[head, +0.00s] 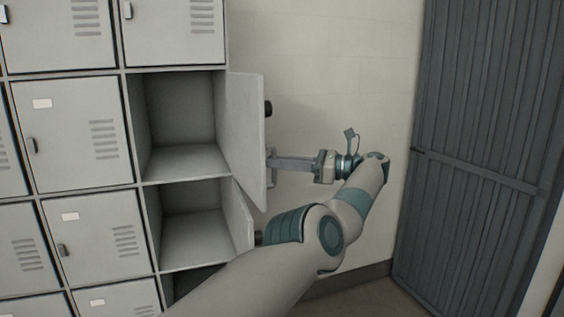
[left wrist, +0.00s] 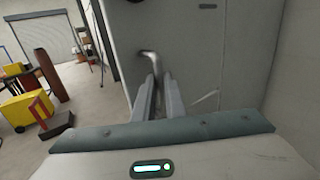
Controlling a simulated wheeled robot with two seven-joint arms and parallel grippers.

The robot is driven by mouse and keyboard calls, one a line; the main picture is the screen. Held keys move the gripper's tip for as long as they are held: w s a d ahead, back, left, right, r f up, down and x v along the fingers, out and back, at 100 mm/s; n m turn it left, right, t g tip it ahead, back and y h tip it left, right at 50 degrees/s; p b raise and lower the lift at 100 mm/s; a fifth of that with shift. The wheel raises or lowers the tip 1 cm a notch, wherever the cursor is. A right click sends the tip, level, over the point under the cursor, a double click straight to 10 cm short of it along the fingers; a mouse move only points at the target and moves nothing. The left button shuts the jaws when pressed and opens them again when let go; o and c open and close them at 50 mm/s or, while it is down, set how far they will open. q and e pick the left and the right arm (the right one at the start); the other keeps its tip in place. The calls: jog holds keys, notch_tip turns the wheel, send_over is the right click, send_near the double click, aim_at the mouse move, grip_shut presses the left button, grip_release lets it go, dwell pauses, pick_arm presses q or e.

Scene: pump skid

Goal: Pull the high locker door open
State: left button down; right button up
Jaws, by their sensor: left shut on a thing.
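The high locker door (head: 246,130) is a light grey panel hinged at the right side of its locker. It stands swung out well away from the locker front, and the empty compartment (head: 182,115) shows beside it. My left gripper (head: 272,163) reaches in from the right to the door's outer face. Its fingers are shut on the door handle (head: 271,180), a bent metal bar. In the left wrist view the handle (left wrist: 149,60) rises from between the fingertips (left wrist: 157,80), against the grey door panel (left wrist: 190,50). My right gripper is in neither view.
A lower locker door (head: 238,220) also stands open below. Closed lockers (head: 75,135) fill the left. A dark ribbed metal door or panel (head: 475,150) stands at the right, near my arm. The left wrist view shows yellow boxes (left wrist: 24,108) on open floor.

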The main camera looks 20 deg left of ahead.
pick_arm(q)
jog(key=shift+a+f, duration=0.15)
jog(key=shift+a, duration=0.15)
